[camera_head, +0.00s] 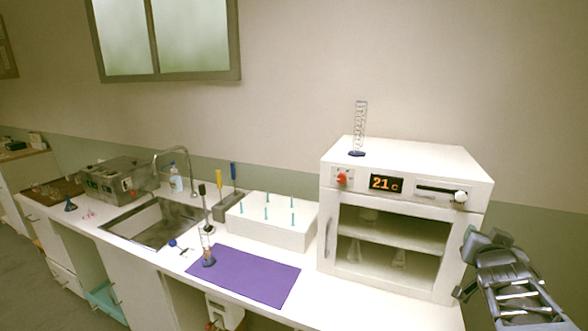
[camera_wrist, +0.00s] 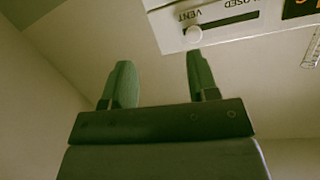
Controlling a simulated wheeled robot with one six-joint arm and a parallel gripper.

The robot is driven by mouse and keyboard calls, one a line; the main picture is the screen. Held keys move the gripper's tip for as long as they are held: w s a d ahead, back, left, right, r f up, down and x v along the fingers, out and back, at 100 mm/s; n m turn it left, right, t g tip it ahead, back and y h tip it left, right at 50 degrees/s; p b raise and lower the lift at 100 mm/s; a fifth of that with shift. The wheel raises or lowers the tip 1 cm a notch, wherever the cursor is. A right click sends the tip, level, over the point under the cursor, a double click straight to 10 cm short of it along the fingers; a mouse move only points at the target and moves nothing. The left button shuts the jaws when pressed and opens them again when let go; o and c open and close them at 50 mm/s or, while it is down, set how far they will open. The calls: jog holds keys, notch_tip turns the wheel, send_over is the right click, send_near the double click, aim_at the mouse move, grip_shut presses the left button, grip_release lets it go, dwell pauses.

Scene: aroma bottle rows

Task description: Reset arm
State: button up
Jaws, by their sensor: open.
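My gripper (camera_head: 480,243) is at the far right in the head view, beside the right side of the white oven (camera_head: 408,163). In the wrist view my gripper (camera_wrist: 160,80) shows two dark green fingers spread apart with nothing between them. The oven's vent slider (camera_wrist: 194,34) and part of its display show at the top of the wrist view, upside down. The gripper appears apart from the oven.
On the white counter (camera_head: 150,252) are a purple mat (camera_head: 245,275), a white pegged box (camera_head: 271,235), a sink (camera_head: 150,222) and a faucet (camera_head: 187,160). A glass cylinder (camera_head: 360,127) stands on the oven.

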jog(key=s+a+f+n+g+y, duration=0.25)
jog(key=s+a+f+g, duration=0.35)
jog(key=f, duration=0.4)
jog(key=s+a+f+n+g+y, duration=0.1)
jog(key=s+a+n+y, duration=0.1)
jog(key=a, duration=0.8)
jog(key=s+a+f+n+g+y, duration=0.1)
jog(key=a+n+y, duration=0.3)
jog(key=a, duration=0.7)
jog(key=shift+s+a+f+g, duration=0.15)
jog(key=shift+s+f+g, duration=0.3)
jog(key=shift+s, duration=0.35)
jog(key=shift+c, duration=0.3)
